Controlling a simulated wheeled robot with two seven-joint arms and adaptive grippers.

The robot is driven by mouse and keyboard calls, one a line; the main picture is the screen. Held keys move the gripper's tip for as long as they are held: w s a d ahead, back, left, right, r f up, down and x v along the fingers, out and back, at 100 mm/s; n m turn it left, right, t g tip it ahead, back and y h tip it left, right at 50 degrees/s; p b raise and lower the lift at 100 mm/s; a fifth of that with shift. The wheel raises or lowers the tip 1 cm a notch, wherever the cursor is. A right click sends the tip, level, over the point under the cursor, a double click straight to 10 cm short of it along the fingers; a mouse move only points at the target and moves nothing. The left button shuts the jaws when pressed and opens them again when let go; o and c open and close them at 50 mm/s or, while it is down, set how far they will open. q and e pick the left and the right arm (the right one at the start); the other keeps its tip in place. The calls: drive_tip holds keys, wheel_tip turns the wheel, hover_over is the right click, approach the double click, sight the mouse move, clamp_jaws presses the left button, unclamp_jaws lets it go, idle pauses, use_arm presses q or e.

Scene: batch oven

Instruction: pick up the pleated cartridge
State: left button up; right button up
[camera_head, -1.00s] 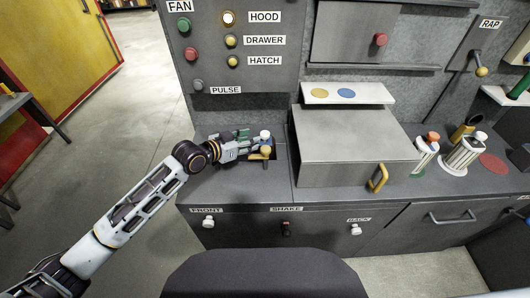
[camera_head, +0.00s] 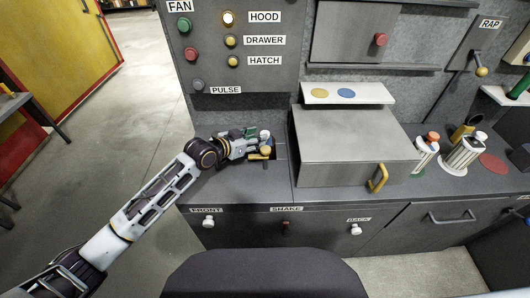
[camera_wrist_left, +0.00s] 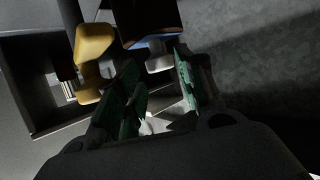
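A white ribbed cylinder (camera_head: 461,153), which looks like the pleated cartridge, stands upright on the right of the counter. A slimmer striped one with a red-orange top (camera_head: 425,152) stands to its left. My left gripper (camera_head: 253,144) is far from both, at the counter's left end. It is beside a blue-and-white-topped piece (camera_head: 265,135) and a yellow-topped piece (camera_head: 266,151). In the left wrist view its green-padded fingers (camera_wrist_left: 158,88) are apart. A blue-and-white part (camera_wrist_left: 158,58) shows just beyond the fingertips, and a yellow knob (camera_wrist_left: 92,55) lies left of them. My right gripper is not in view.
A grey box oven (camera_head: 350,150) with a yellow handle (camera_head: 377,178) stands between the left gripper and the ribbed cylinders. A white shelf (camera_head: 347,93) is above it. A button panel (camera_head: 240,45) rises behind the gripper. A red disc (camera_head: 494,164) lies right of the cylinders.

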use_arm(q)
drive_tip(key=shift+x, duration=1.75)
clamp_jaws()
